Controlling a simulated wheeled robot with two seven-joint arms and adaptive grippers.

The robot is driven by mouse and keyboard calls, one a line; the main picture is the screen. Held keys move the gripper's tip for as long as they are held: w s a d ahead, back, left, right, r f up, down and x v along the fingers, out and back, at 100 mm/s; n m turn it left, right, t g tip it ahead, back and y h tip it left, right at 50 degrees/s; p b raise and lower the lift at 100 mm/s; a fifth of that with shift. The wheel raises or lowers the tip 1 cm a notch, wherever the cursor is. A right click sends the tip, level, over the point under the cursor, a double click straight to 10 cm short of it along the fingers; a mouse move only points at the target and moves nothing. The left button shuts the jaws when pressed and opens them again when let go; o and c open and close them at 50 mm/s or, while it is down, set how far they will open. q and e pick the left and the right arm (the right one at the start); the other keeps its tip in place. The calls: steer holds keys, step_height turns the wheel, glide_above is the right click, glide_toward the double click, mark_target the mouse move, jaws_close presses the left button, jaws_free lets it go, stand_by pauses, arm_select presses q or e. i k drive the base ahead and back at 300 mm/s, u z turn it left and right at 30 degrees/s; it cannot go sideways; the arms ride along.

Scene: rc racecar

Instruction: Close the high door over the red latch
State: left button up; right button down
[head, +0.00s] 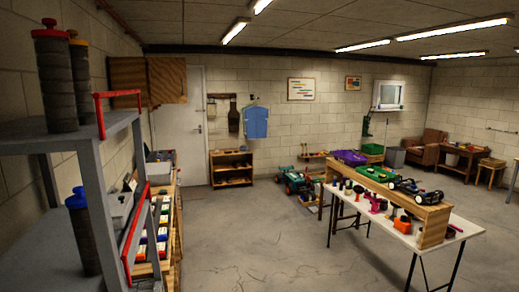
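A wooden wall cabinet (128,74) hangs high at the upper left, beside the white door. No red latch can be made out clearly. A red bar (118,94) edges the grey shelf at the near left, and a second red bar (135,222) is lower on it. The white room door (196,110) appears shut in the back wall. Neither of my grippers is in view.
The grey shelf rack (75,138) with dark ribbed canisters (55,80) stands close at left. A white table (350,203) with a wooden bench and model cars stands at right. The concrete floor (240,230) between is clear. A green car (295,181) sits farther back.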

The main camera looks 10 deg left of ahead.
mark_target(168, 76)
steer(key=z, duration=0.15)
steer(key=i, duration=4.1)
steer(key=u, duration=0.75)
steer(key=i, duration=1.25)
steer(key=u, duration=1.1)
